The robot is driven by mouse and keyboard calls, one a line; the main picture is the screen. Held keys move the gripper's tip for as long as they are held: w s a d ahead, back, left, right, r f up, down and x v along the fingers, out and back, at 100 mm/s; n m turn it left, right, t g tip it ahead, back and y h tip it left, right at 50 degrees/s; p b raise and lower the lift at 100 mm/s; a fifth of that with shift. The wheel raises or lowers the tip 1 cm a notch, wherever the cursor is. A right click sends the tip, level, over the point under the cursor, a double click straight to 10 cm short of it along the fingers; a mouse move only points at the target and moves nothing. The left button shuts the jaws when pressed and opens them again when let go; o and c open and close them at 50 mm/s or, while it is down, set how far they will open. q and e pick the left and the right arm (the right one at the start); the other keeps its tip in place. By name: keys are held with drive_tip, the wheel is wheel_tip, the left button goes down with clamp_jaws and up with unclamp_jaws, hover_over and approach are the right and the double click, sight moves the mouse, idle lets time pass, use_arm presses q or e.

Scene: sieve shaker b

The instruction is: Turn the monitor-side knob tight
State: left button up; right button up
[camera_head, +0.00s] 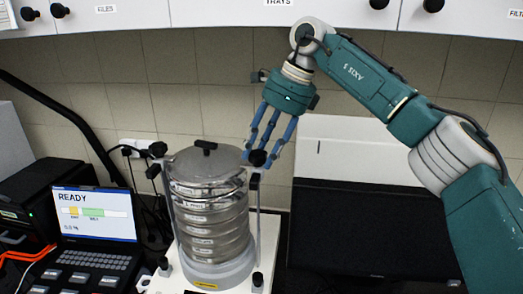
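The sieve shaker (222,272) stands in the middle, with a stack of round metal sieves under a grey lid (203,166). The black monitor-side knob (257,159) sits on top of the shaker's right rod, on the side of the dark monitor (375,228). My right gripper (258,162) comes down from above with its blue fingers around this knob, the tips at its left and right sides. Whether the fingers press on the knob I cannot tell. Another black knob (158,149) tops the left rod. My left gripper is not in view.
A laptop (95,213) reading READY and a black device (28,205) stand at the left. Cables run behind the shaker to a wall socket (138,146). White cabinets (225,12) hang above my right arm. A white panel (350,145) stands behind the monitor.

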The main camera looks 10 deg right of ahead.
drive_tip(key=shift+o, duration=1.1)
drive_tip(key=shift+w+r, duration=0.2)
drive_tip(key=shift+r, duration=0.1)
drive_tip(key=shift+f, duration=0.2)
drive_tip(key=shift+w, duration=0.1)
drive_tip(key=v, duration=0.7)
drive_tip(key=shift+r, duration=0.2)
drive_tip(key=shift+d+f, duration=0.1)
